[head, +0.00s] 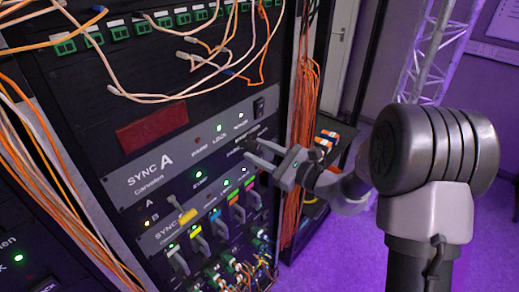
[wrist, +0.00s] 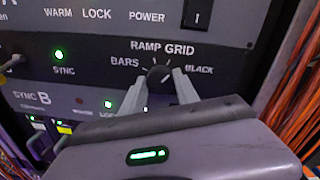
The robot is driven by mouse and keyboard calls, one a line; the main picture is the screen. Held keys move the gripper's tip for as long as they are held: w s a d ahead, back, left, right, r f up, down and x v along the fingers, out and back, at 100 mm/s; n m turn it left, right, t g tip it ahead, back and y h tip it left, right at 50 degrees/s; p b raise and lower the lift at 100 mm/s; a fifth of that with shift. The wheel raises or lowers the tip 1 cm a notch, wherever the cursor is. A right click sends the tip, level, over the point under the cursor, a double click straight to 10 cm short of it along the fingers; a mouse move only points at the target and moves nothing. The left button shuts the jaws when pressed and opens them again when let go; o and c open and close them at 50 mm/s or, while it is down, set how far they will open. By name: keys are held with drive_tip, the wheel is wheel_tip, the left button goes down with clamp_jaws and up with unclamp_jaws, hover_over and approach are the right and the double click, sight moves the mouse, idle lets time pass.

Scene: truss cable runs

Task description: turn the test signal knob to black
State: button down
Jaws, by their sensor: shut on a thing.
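The test signal knob (wrist: 158,73) is a small dark round knob on the black SYNC A panel. In the wrist view BARS is printed to its left, RAMP and GRID above it and BLACK (wrist: 200,69) to its right. I cannot tell for sure which word its pointer faces. My gripper (wrist: 160,77) is shut on the knob, one finger on each side. In the head view my gripper (head: 252,153) reaches the right part of the SYNC A panel (head: 150,180) from the right, and the knob is hidden there.
A power switch (wrist: 197,14) sits above the knob. Orange cables (head: 303,110) hang along the rack's right edge, and pale cables (head: 215,60) loop above. The purple floor at right is open.

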drive_tip(key=m+p, duration=0.2)
drive_tip(key=m, duration=0.3)
drive_tip(key=shift+m+p, duration=0.4)
idle(0.4)
drive_tip(key=c, duration=0.9)
unclamp_jaws()
drive_tip(key=v, duration=1.7)
drive_tip(key=shift+s+d+f+b, duration=0.1)
drive_tip(key=shift+s+f+b, duration=0.15)
drive_tip(key=shift+f+b, duration=0.1)
